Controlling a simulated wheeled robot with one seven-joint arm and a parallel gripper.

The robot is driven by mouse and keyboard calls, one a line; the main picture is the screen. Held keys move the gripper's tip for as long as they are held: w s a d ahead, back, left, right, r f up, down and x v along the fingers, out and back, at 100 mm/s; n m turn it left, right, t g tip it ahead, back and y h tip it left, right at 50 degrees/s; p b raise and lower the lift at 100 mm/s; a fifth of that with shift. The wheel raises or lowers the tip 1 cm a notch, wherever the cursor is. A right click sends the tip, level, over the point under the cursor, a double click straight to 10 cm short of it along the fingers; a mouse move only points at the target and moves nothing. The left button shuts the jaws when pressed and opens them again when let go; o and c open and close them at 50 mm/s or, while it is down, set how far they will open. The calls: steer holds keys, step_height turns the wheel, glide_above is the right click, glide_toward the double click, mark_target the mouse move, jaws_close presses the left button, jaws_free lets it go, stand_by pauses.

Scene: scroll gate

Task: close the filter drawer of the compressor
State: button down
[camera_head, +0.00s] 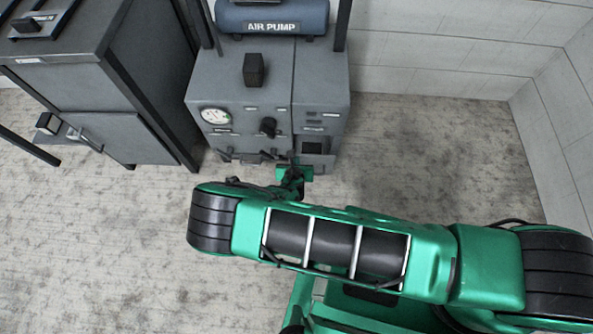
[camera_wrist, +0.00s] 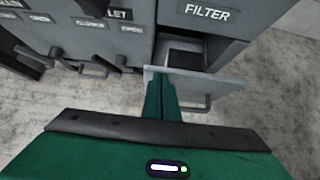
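The compressor (camera_head: 240,95) is a grey cabinet with a blue tank labelled AIR PUMP on top. Its filter drawer stands partly open under the FILTER label; its grey front panel (camera_wrist: 220,84) and dark inside show in the wrist view. A bar handle is on the drawer's front, just right of my fingers. In the head view the drawer (camera_head: 318,160) is at the cabinet's lower right. My gripper (camera_wrist: 161,80) has its green fingers together, with nothing seen between them. The tips overlap the left part of the drawer front; I cannot tell whether they touch it.
Other handles (camera_wrist: 95,72) stick out of the cabinet left of the drawer. A gauge (camera_head: 214,115) and black knobs are on the front. Another dark grey cabinet (camera_head: 90,90) stands to the left. The floor right of the compressor is clear up to the wall (camera_head: 560,130).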

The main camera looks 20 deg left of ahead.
steer(key=w+a, duration=0.2)
steer(key=w, duration=0.7)
steer(key=shift+w+a+r, duration=0.15)
steer(key=shift+a, duration=0.1)
steer(key=shift+w+r, duration=0.1)
steer(key=shift+w, duration=0.1)
steer(key=shift+d, duration=0.1)
steer(key=s+d+r, duration=0.2)
steer(key=s+r, duration=0.4)
steer(key=s, duration=0.5)
steer(key=shift+s+d+r, duration=0.25)
steer(key=shift+s+d, duration=0.1)
steer(key=shift+d, duration=0.05)
